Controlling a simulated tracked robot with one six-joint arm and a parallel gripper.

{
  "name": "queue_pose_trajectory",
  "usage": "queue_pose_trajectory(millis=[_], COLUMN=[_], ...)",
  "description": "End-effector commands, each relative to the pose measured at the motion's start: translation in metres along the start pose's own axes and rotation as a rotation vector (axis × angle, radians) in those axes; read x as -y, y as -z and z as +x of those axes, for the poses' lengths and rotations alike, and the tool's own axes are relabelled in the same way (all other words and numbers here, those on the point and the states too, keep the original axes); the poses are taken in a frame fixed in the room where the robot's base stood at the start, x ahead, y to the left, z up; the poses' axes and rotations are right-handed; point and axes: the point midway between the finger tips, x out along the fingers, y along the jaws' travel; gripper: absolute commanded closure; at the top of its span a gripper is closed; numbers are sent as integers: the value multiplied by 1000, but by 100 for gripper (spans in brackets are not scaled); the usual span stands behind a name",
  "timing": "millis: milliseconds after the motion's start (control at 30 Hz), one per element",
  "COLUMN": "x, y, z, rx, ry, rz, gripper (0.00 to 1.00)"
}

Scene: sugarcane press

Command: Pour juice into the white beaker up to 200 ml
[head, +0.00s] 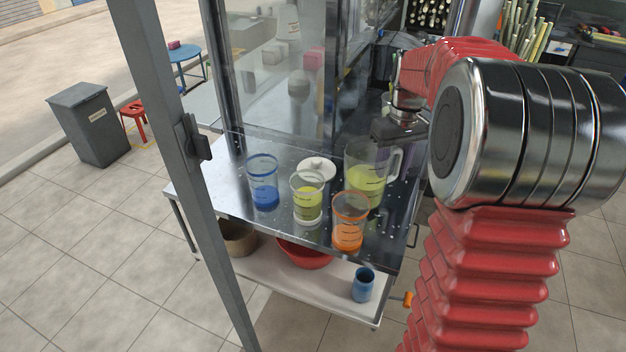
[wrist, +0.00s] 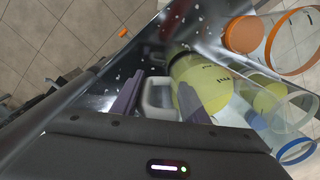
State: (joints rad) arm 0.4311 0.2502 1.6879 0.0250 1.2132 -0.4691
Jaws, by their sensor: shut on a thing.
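The white beaker (head: 308,186) stands upright on the metal table, with yellow-green juice (head: 308,205) in its lower part. Its marks are too small to read. A clear jug (head: 369,153) with yellow-green juice stands upright behind it to the right. I cannot tell whether the jug touches the table. My gripper (wrist: 158,97) is shut on the jug's pale handle (wrist: 157,112); the jug's body (wrist: 203,88) is beside the fingers in the wrist view. The blue beaker (head: 263,170) is left of the white one, and the orange beaker (head: 351,208) is right and nearer.
A white round lid (head: 317,166) lies behind the white beaker. A clear panel (head: 285,75) and a grey post (head: 172,130) rise at the left. A red basin (head: 303,257) and a blue cup (head: 363,286) are on the lower shelf.

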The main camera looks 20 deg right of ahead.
Motion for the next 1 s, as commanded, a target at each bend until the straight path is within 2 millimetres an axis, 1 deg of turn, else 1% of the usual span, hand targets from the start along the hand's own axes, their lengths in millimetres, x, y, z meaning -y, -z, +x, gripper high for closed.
queue_pose_trajectory(millis=[167,600,1000], x=[0,1,1], y=[1,1,0], z=[-5,-31,-31], rx=[-3,-3,-2], ry=[-3,-4,-4], rz=[0,0,0], gripper=[100,100,100])
